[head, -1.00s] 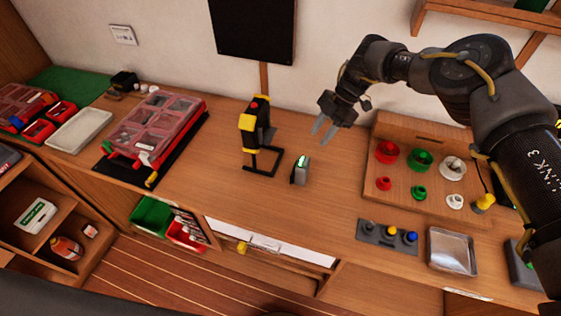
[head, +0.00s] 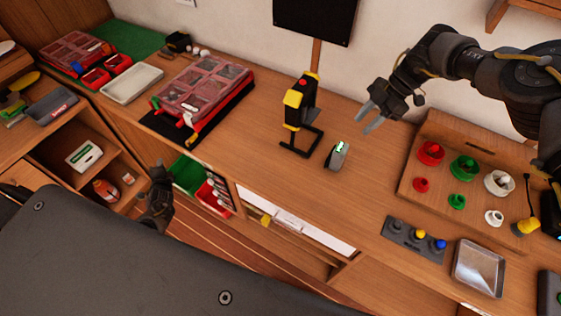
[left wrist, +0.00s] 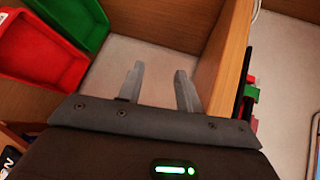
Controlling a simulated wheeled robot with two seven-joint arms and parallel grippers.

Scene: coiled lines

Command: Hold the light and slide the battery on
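The light (head: 302,100), black with yellow ends and a red spot on top, stands upright on a black frame-like foot on the bench. The battery (head: 337,156), a small grey block with a green glowing strip, stands apart from it, just to the right. My right gripper (head: 365,121) is open and empty, above the bench beyond and to the right of the battery. My left gripper (head: 158,180) is low at the bench front, near the bins and away from the light. Its two fingers are apart and empty in the left wrist view (left wrist: 158,85).
A green bin (head: 188,174) and a red bin (head: 213,198) sit below the bench edge near my left gripper. A red organiser case (head: 205,88) is left of the light. A wooden board (head: 460,140) with coloured rings stands right. The bench around the battery is clear.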

